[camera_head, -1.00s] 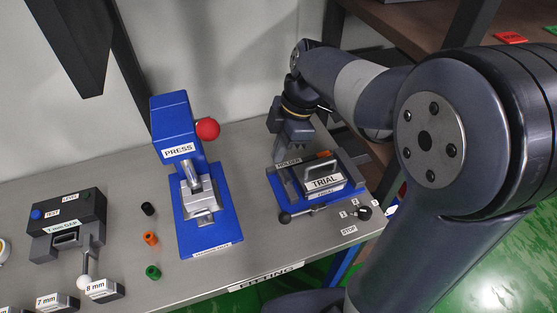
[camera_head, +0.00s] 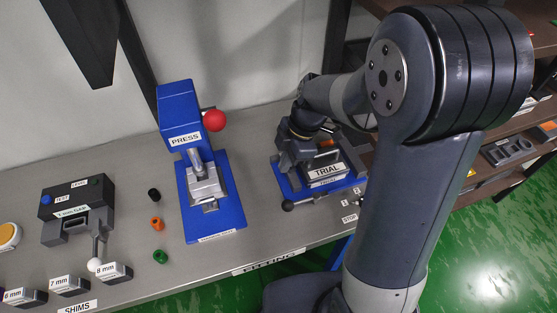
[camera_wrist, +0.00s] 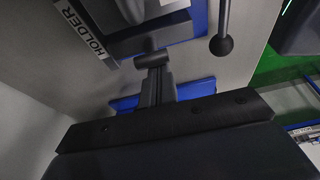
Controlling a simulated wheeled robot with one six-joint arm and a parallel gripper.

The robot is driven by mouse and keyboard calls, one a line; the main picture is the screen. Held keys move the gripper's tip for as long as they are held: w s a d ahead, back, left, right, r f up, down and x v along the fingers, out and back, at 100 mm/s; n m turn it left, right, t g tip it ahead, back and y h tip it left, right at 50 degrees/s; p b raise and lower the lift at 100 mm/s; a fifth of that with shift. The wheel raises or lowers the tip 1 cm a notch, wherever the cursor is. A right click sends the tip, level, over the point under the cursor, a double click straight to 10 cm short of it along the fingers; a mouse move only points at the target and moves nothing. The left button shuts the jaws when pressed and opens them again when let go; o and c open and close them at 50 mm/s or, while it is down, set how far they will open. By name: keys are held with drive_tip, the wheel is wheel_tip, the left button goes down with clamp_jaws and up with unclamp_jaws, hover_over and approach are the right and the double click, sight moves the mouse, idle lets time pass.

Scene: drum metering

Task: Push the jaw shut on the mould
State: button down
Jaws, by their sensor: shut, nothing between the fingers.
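The mould (camera_head: 326,172), a grey block marked TRIAL with a handle on top, sits in a blue holder (camera_head: 318,197) at the bench's right end. A lever with a black ball (camera_head: 287,205) sticks out at the holder's front; the ball also shows in the wrist view (camera_wrist: 221,45). My gripper (camera_head: 286,172) is shut and empty, low at the left side of the holder. In the wrist view its fingertips (camera_wrist: 152,62) are near the HOLDER label (camera_wrist: 84,30). The jaw is largely hidden by my gripper, and I cannot tell whether they touch.
A blue press (camera_head: 213,205) with a red ball (camera_head: 214,121) stands to the left. Black, orange and green small cylinders (camera_head: 157,224), a dark gauge (camera_head: 78,210) and shims (camera_head: 69,287) lie farther left. Bench between press and holder is clear. Shelves stand at right.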

idle(0.3)
drive_tip(key=shift+w+d+b, duration=0.25)
drive_tip(key=shift+d+b, duration=0.1)
drive_tip(key=shift+d, duration=0.5)
drive_tip(key=shift+w+d+b, duration=0.2)
drive_tip(key=shift+d+b, duration=0.15)
drive_tip(key=shift+d, duration=0.5)
drive_tip(key=shift+a, duration=0.1)
